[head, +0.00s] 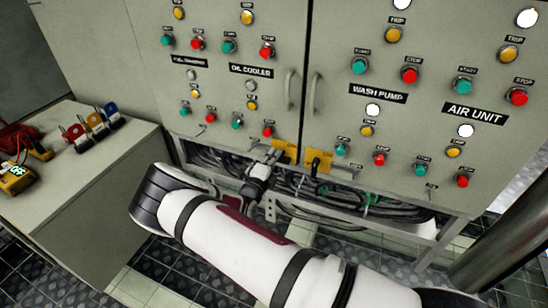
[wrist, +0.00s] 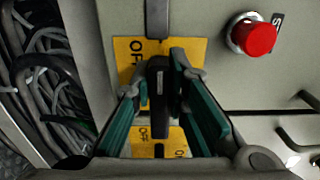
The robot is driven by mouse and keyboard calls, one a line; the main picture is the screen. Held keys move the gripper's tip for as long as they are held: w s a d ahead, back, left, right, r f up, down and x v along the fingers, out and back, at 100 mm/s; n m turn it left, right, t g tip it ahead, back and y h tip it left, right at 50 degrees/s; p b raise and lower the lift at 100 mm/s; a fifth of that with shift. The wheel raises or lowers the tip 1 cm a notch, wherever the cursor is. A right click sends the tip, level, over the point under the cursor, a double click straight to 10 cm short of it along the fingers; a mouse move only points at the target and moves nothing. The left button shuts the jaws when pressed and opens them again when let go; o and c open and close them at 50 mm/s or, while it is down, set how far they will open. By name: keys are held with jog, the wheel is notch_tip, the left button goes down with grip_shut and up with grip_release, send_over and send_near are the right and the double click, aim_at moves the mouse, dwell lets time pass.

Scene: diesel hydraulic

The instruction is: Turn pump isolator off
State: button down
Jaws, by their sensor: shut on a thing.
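A black isolator handle (wrist: 158,98) stands out from a yellow plate (wrist: 128,52) marked "OFF" in the wrist view. My gripper (wrist: 160,82) has its teal-padded fingers on either side of this handle and is shut on it. In the head view my gripper (head: 270,158) is at the lower edge of the left cabinet, below the OIL COOLER panel, at a yellow plate (head: 287,148). My gripper hides most of the handle there. A second yellow plate (head: 319,158) with a black handle sits just to the right, on the neighbouring cabinet.
Black cables (head: 345,193) hang in an open bay under the cabinets, behind a metal rail (head: 395,233). A red button (wrist: 253,37) is close to my gripper. A side cabinet (head: 90,180) at left carries padlocks and a yellow meter (head: 17,180). A column stands at right.

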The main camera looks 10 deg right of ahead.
jog(key=shift+f, duration=0.1)
dwell(0.3)
jog(key=c, duration=1.6)
grip_release()
jog(key=shift+o, duration=0.2)
jog(key=v, duration=1.2)
jog(key=p+v, duration=0.1)
jog(key=v, duration=0.7)
jog(key=shift+p, duration=0.3)
